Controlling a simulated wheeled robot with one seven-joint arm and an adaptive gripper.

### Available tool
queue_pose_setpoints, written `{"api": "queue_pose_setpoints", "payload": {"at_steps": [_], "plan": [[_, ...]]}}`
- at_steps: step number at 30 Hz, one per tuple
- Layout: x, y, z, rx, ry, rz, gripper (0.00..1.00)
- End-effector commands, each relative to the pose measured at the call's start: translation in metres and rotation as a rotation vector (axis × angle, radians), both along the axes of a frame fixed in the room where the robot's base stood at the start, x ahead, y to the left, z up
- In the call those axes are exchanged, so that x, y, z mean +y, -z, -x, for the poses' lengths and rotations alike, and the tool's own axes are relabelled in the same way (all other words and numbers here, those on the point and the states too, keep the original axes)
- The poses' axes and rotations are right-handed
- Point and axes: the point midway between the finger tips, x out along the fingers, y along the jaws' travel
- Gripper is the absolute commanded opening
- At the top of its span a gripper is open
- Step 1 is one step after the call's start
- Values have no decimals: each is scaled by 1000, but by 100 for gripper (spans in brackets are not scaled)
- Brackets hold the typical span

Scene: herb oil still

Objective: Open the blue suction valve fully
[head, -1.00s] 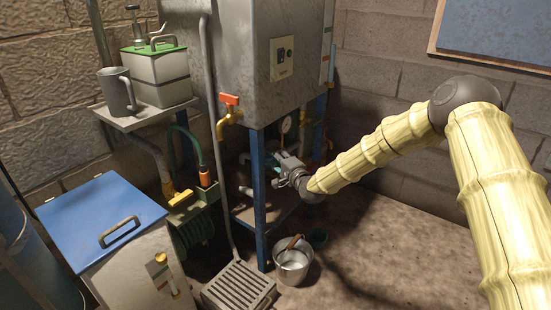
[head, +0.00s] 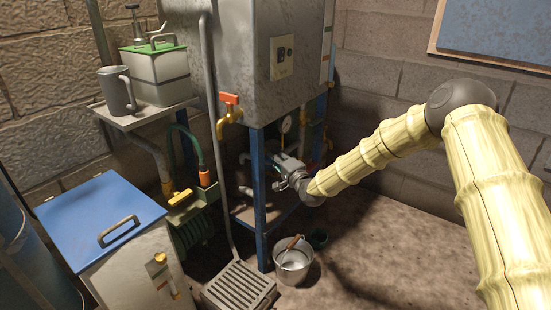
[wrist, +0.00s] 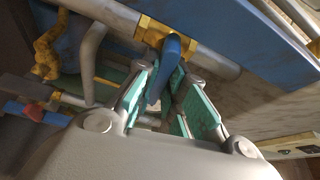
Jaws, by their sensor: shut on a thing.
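The blue suction valve handle (wrist: 172,58) shows in the wrist view, on a brass valve body (wrist: 155,30) set in a grey pipe. My gripper (wrist: 175,85) has its teal-padded fingers around the blue handle and is shut on it. The handle points from the brass body down between the pads, at an angle to the pipe. In the head view my gripper (head: 290,172) reaches under the grey tank, by the blue stand leg. The blue handle is hidden there.
A grey tank (head: 245,75) with an orange-handled brass tap (head: 229,115) stands above. A blue leg (head: 260,200) is just left of my gripper. A metal bucket (head: 293,262) and a floor grate (head: 238,287) are below. Open floor lies to the right.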

Motion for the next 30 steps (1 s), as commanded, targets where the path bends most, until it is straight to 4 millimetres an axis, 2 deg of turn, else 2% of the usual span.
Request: {"api": "queue_pose_setpoints", "payload": {"at_steps": [30], "plan": [[-2,7,-2,-769,-1,561,0]]}}
